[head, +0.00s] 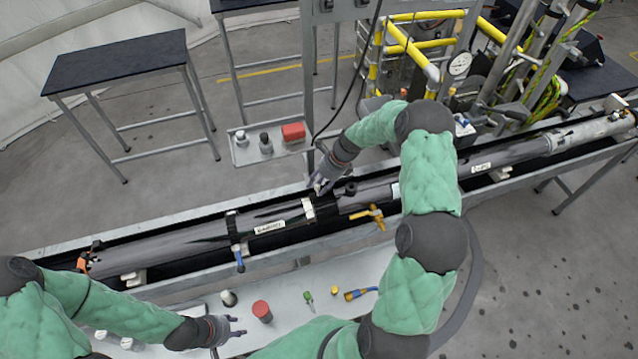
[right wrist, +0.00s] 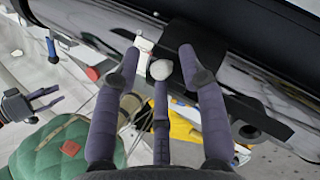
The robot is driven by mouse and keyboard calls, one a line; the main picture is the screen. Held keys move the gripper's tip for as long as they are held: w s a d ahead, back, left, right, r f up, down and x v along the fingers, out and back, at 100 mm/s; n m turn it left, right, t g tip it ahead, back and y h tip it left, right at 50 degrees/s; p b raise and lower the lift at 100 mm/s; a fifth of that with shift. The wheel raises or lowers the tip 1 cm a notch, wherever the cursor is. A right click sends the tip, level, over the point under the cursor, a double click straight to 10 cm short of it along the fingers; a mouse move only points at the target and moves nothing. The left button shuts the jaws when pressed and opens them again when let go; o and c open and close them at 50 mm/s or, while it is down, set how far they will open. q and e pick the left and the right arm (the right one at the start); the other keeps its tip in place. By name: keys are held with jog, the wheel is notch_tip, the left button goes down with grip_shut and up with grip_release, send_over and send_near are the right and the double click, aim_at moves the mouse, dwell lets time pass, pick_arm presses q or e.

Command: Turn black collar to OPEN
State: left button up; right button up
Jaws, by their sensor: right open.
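The black collar (head: 326,212) sits around the long dark pipe, just right of a white band (head: 308,209). In the right wrist view the collar (right wrist: 196,42) shows as a matte black block behind my fingers. My right gripper (head: 321,183) is open at the pipe, its fingers close over the collar; I cannot tell whether they touch. In the right wrist view my right gripper (right wrist: 160,62) has a pale round knob (right wrist: 160,70) at its thumb tip. No OPEN mark is readable. My left gripper (head: 238,326) is open and empty over the front bench.
A yellow valve handle (head: 374,216) stands right of the collar, a blue-handled valve (head: 239,258) left of it. The front bench (head: 290,335) holds a red-capped container (head: 262,311) and small fittings. A small shelf (head: 262,155) with a red box stands behind the pipe.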

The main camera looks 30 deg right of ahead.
grip_shut()
jog(key=shift+r, duration=0.1)
